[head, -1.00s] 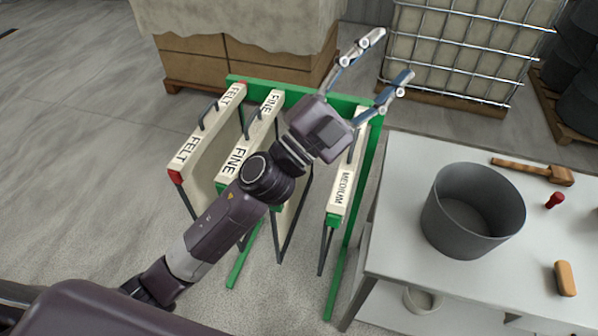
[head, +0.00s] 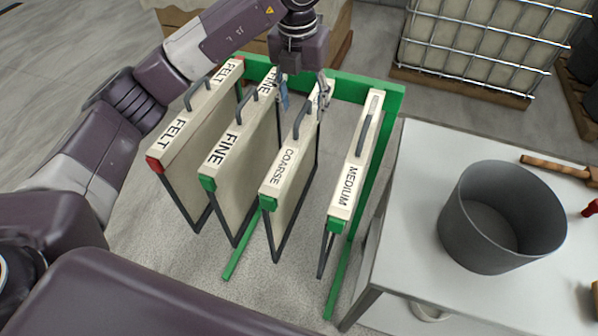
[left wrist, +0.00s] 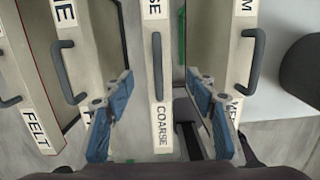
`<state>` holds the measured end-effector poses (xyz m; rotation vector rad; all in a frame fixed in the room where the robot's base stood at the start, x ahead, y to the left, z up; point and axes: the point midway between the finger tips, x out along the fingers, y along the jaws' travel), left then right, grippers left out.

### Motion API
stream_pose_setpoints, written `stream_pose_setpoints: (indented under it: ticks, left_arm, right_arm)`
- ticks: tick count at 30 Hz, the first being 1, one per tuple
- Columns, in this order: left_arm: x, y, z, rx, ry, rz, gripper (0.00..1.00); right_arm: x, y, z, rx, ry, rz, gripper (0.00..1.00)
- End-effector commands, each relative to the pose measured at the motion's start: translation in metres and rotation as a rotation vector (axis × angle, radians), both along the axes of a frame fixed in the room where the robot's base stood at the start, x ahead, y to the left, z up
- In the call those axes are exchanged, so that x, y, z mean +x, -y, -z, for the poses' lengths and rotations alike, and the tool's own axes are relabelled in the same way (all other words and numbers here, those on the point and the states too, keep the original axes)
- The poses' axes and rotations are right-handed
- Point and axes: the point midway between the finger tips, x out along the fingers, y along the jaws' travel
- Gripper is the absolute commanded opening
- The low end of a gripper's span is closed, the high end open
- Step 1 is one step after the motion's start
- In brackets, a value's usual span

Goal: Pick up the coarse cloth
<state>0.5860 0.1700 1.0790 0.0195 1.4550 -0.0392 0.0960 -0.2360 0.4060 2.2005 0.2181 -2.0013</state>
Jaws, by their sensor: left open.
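The coarse cloth (head: 285,170) is a cream framed panel with a green end and a dark handle on its top bar. It hangs upright in the green rack (head: 368,88), between the panels marked FINE and MEDIUM. My left gripper (head: 304,98) is open and points down over its far part, one finger on each side of the top bar. In the left wrist view the coarse bar (left wrist: 158,110) runs between the two blue-tipped fingers (left wrist: 160,118), with its handle ahead of them. Nothing is gripped. My right gripper is not in view.
The FINE panel (head: 228,150) and the MEDIUM panel (head: 350,180) hang close on either side, leaving narrow gaps. The FELT panel (head: 180,130) is farther left. A white table (head: 410,200) with a grey tub (head: 485,235) stands right of the rack.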

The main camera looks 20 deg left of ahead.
Motion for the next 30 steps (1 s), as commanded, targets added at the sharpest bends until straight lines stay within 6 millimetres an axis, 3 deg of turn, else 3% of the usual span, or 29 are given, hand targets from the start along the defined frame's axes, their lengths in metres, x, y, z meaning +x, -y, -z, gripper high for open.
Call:
stream_pose_setpoints:
  ticks: [1, 5, 21, 30]
  left_arm:
    - [0.001, -0.002, 0.008, 0.006, 0.002, -0.004, 0.51]
    - [0.001, -0.004, 0.014, 0.012, 0.0, -0.008, 0.51]
    - [0.013, -0.003, 0.078, 0.01, -0.002, -0.006, 0.51]
    - [0.014, -0.003, 0.085, 0.01, 0.002, -0.004, 0.51]
  right_arm:
    - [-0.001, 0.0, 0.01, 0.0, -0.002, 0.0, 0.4]
    - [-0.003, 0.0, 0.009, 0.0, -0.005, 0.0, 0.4]
    - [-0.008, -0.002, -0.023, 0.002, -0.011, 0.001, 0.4]
    - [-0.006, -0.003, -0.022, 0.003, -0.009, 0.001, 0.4]
